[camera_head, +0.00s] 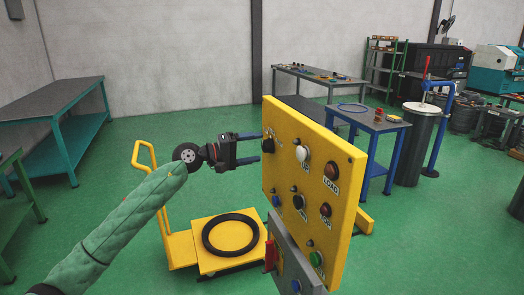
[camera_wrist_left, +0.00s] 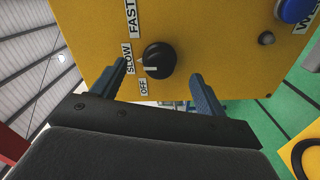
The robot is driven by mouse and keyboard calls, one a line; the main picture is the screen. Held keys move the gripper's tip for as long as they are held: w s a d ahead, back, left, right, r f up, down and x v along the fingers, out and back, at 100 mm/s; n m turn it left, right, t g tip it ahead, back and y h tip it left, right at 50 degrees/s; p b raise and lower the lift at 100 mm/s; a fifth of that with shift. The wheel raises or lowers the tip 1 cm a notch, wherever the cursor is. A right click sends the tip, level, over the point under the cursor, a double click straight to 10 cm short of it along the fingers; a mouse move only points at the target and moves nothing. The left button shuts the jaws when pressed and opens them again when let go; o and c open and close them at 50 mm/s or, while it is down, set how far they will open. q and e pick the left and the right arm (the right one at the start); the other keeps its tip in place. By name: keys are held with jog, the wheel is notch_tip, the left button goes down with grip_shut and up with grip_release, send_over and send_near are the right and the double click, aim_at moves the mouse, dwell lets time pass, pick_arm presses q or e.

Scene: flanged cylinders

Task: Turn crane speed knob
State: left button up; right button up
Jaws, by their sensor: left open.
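The crane speed knob (camera_wrist_left: 159,60) is black and round, on the yellow control panel (camera_wrist_left: 215,35). Labels FAST, SLOW and OFF run beside it. Its white mark points left in the left wrist view, roughly between SLOW and OFF. My left gripper (camera_head: 258,148) is open and empty, with its fingers pointing at the panel's left part in the head view. In the left wrist view the fingertips lie on either side of the knob, with gaps between. I cannot tell how far they are from the panel face. My right gripper is not in view.
The panel also carries several buttons, including a white one (camera_head: 301,153), a red one (camera_head: 331,170) and a blue one (camera_wrist_left: 292,10). A grey box (camera_head: 295,262) is below. A yellow cart (camera_head: 186,247) bears a black ring (camera_head: 230,251). Workbenches stand farther back.

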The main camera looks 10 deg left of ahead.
pick_arm(q)
jog(key=b+v, duration=0.3)
jog(key=shift+s+a, duration=0.15)
jog(key=shift+a, duration=0.05)
dwell(0.4)
